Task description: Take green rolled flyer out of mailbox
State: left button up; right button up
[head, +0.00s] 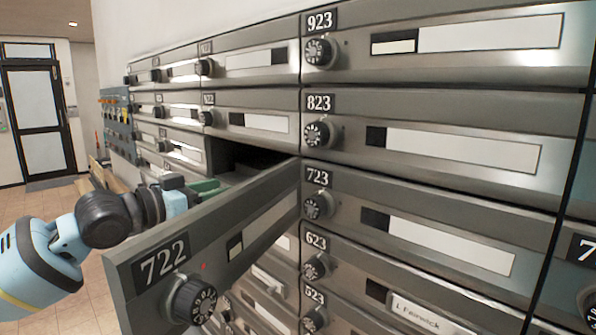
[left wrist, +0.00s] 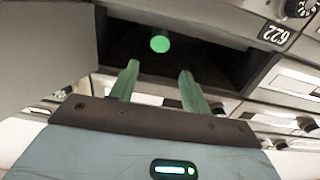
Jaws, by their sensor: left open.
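The green rolled flyer (left wrist: 160,43) shows as a round green end inside the dark compartment in the left wrist view. The head view does not show it. Mailbox 722's door (head: 215,235) stands swung open, and its dark opening (head: 243,157) is behind it. In the left wrist view the grey door (left wrist: 45,55) is at the left. My left gripper (left wrist: 158,85) is open, its two green fingers apart at the opening, with the flyer's end beyond and between the tips. It also shows in the head view (head: 207,187), partly behind the door. My right gripper is not in view.
Closed metal mailboxes with dials surround the opening, including 723 (head: 420,220) at its right. The open door juts out close beside my left gripper. The tiled floor (head: 35,205) at the left is clear. A glazed door (head: 37,115) is far back.

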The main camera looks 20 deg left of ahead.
pick_arm(q)
jog(key=shift+w, duration=0.1)
jog(key=shift+x, duration=6.45)
jog(key=shift+d, duration=0.1)
jog(key=c, duration=0.8)
jog(key=shift+r, duration=0.2)
jog(key=shift+r, duration=0.15)
